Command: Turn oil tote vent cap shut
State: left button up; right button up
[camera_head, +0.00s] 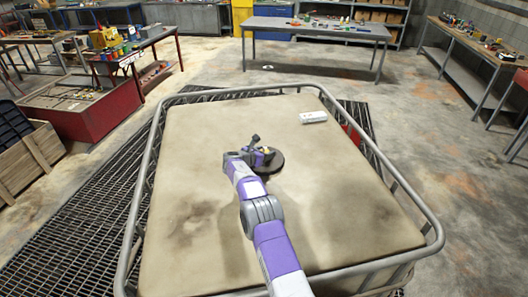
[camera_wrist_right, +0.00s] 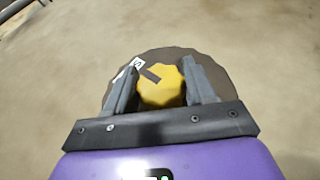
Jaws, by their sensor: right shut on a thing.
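The oil tote (camera_head: 190,150) is a large tan block in a grey tube cage, with a dark round lid (camera_head: 275,163) on its top. The yellow vent cap (camera_wrist_right: 162,86) sits on that lid; in the head view only a small yellow part of it (camera_head: 268,151) shows beside the gripper. A dark bar marks the cap's top, and a white label (camera_wrist_right: 128,70) lies beside it on the lid. My right gripper (camera_wrist_right: 162,84) is shut on the cap, one finger on each side. My left gripper is not in view.
A small white box (camera_head: 313,117) lies on the tote top near the far right corner. The cage rail (camera_head: 141,200) runs around the tote's top edge. A grey table (camera_head: 320,30) stands behind, and a red-based bench (camera_head: 95,105) is at the left.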

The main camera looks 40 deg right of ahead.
dwell(0.3)
jog(key=o, duration=0.9)
jog(key=shift+o, duration=0.2)
jog(key=shift+a+r, duration=0.25)
jog(key=shift+a, duration=0.3)
jog(key=shift+b+v, duration=0.8)
jog(key=shift+v, duration=2.4)
